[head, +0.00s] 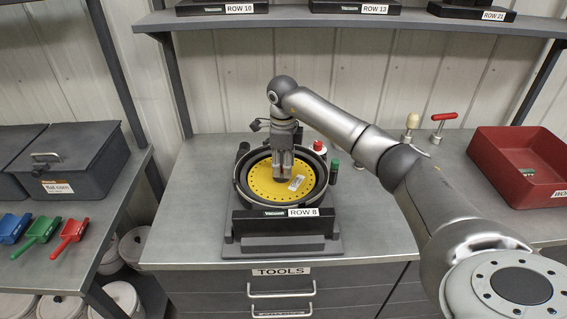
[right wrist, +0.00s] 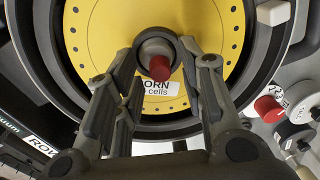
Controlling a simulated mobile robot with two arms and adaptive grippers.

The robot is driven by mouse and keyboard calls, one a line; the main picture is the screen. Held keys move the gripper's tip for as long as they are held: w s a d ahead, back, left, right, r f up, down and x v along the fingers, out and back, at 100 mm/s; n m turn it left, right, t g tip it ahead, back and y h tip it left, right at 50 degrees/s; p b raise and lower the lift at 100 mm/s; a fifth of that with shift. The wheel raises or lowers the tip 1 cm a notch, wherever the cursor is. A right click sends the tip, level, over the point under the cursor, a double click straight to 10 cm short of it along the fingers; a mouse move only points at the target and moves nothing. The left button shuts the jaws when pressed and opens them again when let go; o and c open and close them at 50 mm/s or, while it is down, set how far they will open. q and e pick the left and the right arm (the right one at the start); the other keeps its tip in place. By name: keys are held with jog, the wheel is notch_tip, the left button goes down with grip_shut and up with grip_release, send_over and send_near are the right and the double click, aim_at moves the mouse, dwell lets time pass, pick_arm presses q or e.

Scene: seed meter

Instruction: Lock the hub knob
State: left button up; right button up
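The seed meter (head: 240,207) stands on the grey bench, with a yellow seed disc (head: 262,183) inside its dark round housing. The hub knob, a dark ring with a red centre (right wrist: 158,68), sits at the disc's middle in the right wrist view. My right gripper (head: 283,176) points down over the hub and hides most of it in the head view. In the right wrist view its two fingers (right wrist: 158,48) stand apart, one on each side of the knob. I cannot tell whether they touch it. My left gripper is not in view.
A red-capped part (head: 319,146) and a green-capped part (head: 334,167) stand at the meter's right side. A red bin (head: 492,190) is further right. Coloured scoops (head: 40,234) and a grey box (head: 70,178) are on the left bench. A shelf (head: 350,22) hangs above.

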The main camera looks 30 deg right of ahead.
grip_shut()
jog(key=shift+m, duration=0.3)
jog(key=m, duration=0.6)
jog(key=shift+m, duration=0.3)
jog(key=m, duration=0.5)
jog(key=shift+w+r+g, duration=0.1)
jog(key=shift+g, duration=0.2)
jog(key=m+p, duration=0.1)
jog(key=m, duration=0.4)
jog(key=shift+m, duration=0.4)
jog(key=shift+o, duration=1)
grip_release()
